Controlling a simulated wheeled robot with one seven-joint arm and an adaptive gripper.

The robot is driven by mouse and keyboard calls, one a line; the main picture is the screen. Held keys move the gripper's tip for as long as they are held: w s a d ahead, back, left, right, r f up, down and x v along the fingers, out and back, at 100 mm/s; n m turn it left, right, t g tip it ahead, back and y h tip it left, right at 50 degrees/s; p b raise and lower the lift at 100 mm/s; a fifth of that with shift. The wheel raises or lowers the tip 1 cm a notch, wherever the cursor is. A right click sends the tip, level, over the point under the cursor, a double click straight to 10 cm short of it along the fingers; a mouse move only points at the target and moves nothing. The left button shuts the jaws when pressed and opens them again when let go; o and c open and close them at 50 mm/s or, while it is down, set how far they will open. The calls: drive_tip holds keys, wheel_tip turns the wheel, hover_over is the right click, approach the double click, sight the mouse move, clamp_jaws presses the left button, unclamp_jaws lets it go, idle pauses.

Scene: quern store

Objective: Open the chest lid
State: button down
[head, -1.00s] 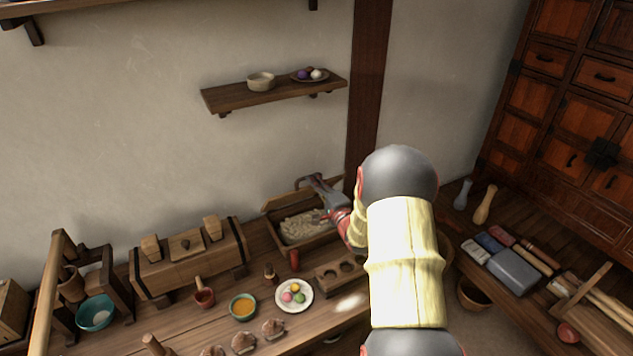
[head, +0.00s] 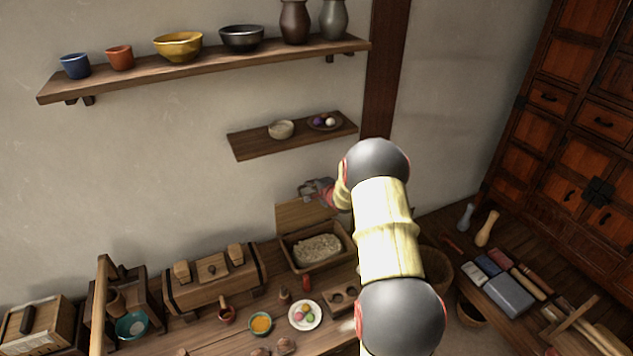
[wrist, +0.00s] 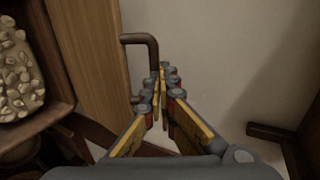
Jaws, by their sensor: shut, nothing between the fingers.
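The chest (head: 330,266) stands on the bench against the wall, holding pale pieces. Its wooden lid (head: 300,214) is raised, standing up at the back of the chest, with its inner face showing. In the wrist view the lid (wrist: 88,70) stands nearly edge-on at the left, with the chest's contents (wrist: 14,75) beyond it. A dark bent handle (wrist: 140,39) sticks out from the lid's outer side. My gripper (head: 312,188) is at the lid's upper right. In the wrist view my gripper (wrist: 160,82) is shut and empty, close beside the handle; I cannot tell whether they touch.
The wall is close behind the lid. A small shelf (head: 250,146) with a bowl hangs above, and a longer shelf (head: 120,83) with pots is higher.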

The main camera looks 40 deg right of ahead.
drive_tip(key=w+p, duration=0.2)
drive_tip(key=shift+w+d+r+g+p, duration=0.2)
drive_tip(key=shift+w+d+g+p, duration=0.1)
drive_tip(key=shift+w+g+p, duration=0.1)
drive_tip(key=shift+w+d+f+p, duration=0.1)
drive_tip(key=shift+w+d+p, duration=0.05)
drive_tip(key=shift+w+p, duration=0.4)
drive_tip(key=shift+w+d+p, duration=0.15)
drive_tip(key=shift+w+p, duration=0.2)
drive_tip(key=shift+w, duration=0.3)
